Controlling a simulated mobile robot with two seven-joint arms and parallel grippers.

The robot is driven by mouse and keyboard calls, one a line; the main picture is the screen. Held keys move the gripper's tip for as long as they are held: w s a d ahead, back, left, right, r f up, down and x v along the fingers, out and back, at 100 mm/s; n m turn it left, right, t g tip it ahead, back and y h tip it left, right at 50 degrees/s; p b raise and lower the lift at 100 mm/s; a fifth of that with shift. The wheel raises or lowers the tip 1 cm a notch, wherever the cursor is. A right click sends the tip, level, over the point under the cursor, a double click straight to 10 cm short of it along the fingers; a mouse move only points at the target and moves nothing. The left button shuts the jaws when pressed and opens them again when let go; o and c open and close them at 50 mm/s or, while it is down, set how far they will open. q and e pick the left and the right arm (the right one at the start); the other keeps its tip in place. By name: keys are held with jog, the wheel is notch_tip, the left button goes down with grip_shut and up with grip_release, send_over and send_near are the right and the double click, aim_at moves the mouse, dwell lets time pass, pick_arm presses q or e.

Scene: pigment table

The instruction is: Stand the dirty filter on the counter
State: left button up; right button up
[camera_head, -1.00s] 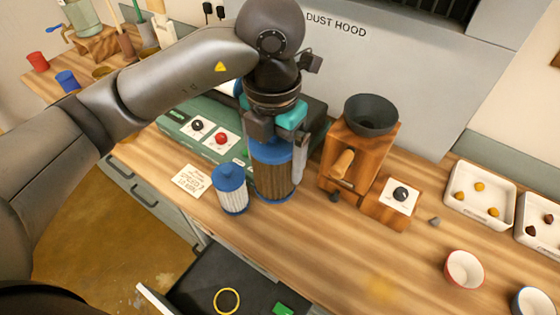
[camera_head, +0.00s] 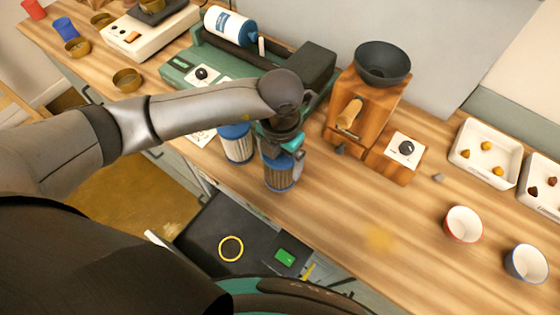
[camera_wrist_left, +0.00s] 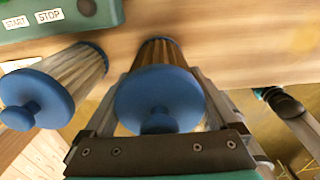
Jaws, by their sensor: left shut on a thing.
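The dirty filter (camera_head: 278,174) has brown pleats and blue end caps. My left gripper (camera_head: 281,150) is shut on it near its top and holds it upright at the front part of the wooden counter (camera_head: 330,225). I cannot tell if its base touches the wood. In the left wrist view, the filter's blue cap (camera_wrist_left: 160,98) sits between the fingers. A paler filter (camera_head: 236,145) with blue caps stands just left of it, partly behind my arm, and also shows in the left wrist view (camera_wrist_left: 38,98).
A wooden grinder (camera_head: 368,105) stands behind and to the right. The green machine (camera_head: 310,70) with a blue-white cylinder (camera_head: 231,26) is behind. An open drawer (camera_head: 205,225) with a yellow ring (camera_head: 231,248) lies below the front edge. Counter to the right is mostly clear.

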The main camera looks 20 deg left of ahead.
pick_arm(q)
jog(key=shift+f, duration=0.65)
jog(key=shift+f, duration=0.25)
jog(key=o, duration=1.2)
jog(key=shift+r, duration=0.1)
notch_tip(320, 180, up, 12)
jog(key=shift+r, duration=0.15)
